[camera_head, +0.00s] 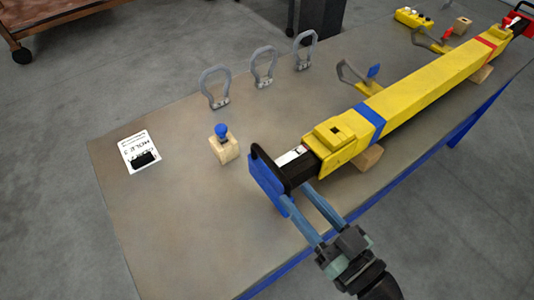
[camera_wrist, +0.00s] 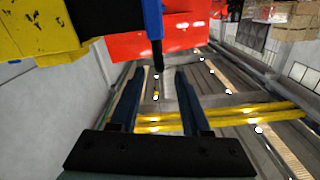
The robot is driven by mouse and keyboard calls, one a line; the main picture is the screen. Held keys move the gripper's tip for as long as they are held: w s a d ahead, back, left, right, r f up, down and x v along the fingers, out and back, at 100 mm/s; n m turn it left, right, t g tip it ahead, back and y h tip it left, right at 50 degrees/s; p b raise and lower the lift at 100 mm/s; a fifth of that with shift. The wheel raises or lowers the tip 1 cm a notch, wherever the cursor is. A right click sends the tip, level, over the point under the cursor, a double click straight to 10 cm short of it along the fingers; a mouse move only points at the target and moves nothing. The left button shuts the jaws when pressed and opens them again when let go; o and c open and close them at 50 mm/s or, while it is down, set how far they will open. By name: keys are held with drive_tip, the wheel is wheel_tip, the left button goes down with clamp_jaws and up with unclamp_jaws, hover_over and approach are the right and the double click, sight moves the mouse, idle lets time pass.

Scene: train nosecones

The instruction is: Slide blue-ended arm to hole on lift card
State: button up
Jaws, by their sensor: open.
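The yellow lift beam (camera_head: 430,85) lies across the table on wooden blocks. Its near end has a dark sliding arm (camera_head: 299,172) with a blue end plate (camera_head: 267,183) and a black loop handle; a white label shows on the arm. A blue band rings the beam. The lift card (camera_head: 140,152) lies flat at the table's left, its upside-down print seeming to read HOLE 3. My gripper (camera_head: 296,194) is open, its fingertips close by the blue end plate. In the wrist view my gripper (camera_wrist: 158,73) has a thin dark bar, below a blue part (camera_wrist: 153,20), between its fingertips; contact is unclear.
A wooden block with a blue-knobbed pin (camera_head: 222,140) stands left of the arm. Several grey shackles (camera_head: 264,68) stand along the back edge. A yellow-handled pin with a blue tab (camera_head: 368,78) lies behind the beam. The left front of the table (camera_head: 180,230) is clear.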

sight(258, 150)
drive_tip(key=p+x, duration=0.1)
drive_tip(key=x, duration=0.8)
drive_tip(key=shift+w+a+p, duration=0.15)
drive_tip(key=shift+w+p, duration=0.15)
drive_tip(key=shift+p, duration=0.05)
drive_tip(key=shift+c, duration=0.3)
clamp_jaws()
idle(0.5)
